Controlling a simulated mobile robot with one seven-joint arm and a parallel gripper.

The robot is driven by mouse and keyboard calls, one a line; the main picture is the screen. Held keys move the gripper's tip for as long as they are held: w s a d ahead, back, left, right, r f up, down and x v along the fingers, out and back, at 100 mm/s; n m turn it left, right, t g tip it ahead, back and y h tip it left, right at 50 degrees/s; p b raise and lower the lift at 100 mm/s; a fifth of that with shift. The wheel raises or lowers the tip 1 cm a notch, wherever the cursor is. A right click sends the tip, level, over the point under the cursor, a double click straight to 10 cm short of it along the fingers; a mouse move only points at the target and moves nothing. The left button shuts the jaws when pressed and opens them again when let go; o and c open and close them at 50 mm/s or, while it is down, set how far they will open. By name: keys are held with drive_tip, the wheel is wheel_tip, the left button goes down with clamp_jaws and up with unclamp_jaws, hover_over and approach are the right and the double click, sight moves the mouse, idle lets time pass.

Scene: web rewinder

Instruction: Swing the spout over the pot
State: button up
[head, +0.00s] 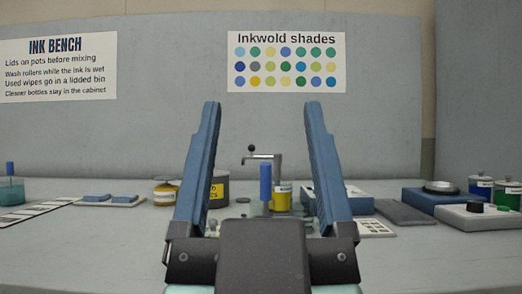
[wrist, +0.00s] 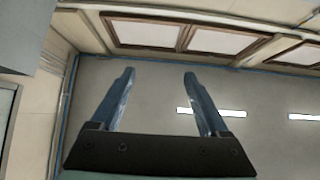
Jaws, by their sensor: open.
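A metal spout (head: 262,156) with a dark ball knob on its end stands at the back middle of the bench, seen between my fingers in the head view. It points left from a short upright post. A yellow pot (head: 283,198) stands just below the post side; I cannot tell whether it is under the spout outlet. A blue upright handle (head: 265,180) stands in front and partly hides the pot. My gripper (head: 262,104) is open and empty, raised in front of the bench. In the wrist view my gripper (wrist: 159,72) shows open fingers with nothing between them.
A grey can with a yellow label (head: 217,191) is partly behind my left finger, and a yellow jar (head: 164,194) is farther left. Blue trays, a device (head: 440,188) and jars (head: 481,186) stand at right.

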wheel_tip(320, 180, up, 10)
drive_tip(key=p, duration=1)
drive_tip(key=shift+r, duration=0.1)
clamp_jaws()
wheel_tip(320, 180, up, 6)
drive_tip(key=p, duration=0.5)
drive_tip(key=shift+f, duration=0.25)
drive_tip(key=shift+f, duration=0.1)
